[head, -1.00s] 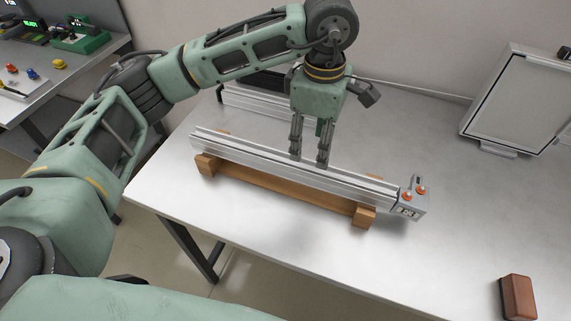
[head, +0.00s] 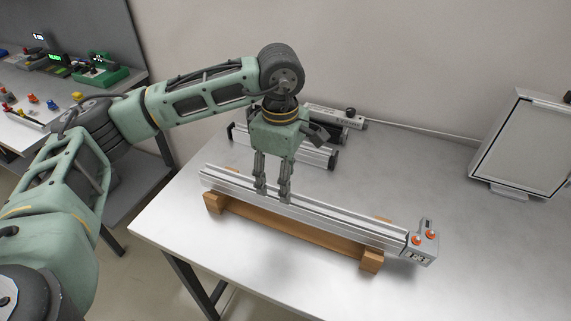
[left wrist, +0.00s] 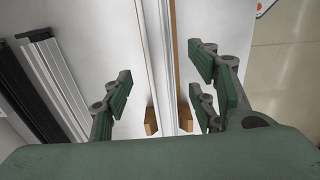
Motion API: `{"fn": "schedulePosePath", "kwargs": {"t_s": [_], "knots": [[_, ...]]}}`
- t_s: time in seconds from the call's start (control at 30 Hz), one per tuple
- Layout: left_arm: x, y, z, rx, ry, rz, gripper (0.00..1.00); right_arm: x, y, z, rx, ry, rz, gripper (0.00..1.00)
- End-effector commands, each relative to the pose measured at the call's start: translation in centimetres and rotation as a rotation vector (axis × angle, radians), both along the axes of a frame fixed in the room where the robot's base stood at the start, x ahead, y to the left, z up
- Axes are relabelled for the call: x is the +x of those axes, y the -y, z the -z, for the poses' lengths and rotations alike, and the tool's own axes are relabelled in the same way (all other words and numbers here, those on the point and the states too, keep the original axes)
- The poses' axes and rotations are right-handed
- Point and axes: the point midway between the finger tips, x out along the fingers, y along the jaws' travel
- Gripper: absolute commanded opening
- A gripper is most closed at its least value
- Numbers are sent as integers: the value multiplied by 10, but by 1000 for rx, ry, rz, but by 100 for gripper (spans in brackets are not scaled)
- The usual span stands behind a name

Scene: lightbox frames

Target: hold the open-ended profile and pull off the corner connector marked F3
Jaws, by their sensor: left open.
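The silver profile (head: 330,216) lies across a wooden cradle (head: 290,234) on the white table. The corner connector marked F3 (head: 424,252), grey with two orange knobs, sits on its right end. The left end has no connector. My left gripper (head: 272,195) points down at the left half of the profile, open. In the left wrist view the profile (left wrist: 164,50) runs between the spread fingers of my left gripper (left wrist: 158,90), with a gap visible on both sides. Exact fingertip height against the profile is hard to tell. My right gripper is not in view.
Further profiles (head: 315,153) lie behind, beside a dark-ended device (head: 350,114). A pale framed panel (head: 522,145) stands tilted at the back right. A side bench (head: 25,130) with small coloured parts is at the left. The table right of the connector is clear.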

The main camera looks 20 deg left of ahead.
Motion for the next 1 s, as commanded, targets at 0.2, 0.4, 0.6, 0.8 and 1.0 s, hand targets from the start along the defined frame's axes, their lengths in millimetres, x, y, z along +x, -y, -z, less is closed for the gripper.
{"fn": "schedulePosePath", "kwargs": {"t_s": [0.2,0.4,0.6,0.8,1.0], "knots": [[-1,0,43,2,-4,0,53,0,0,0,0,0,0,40],[-1,0,69,2,-3,-1,53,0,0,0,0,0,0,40],[0,0,78,0,0,-1,53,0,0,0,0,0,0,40],[0,0,78,1,0,0,53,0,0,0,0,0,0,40],[0,0,78,1,0,0,39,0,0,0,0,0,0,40]]}}
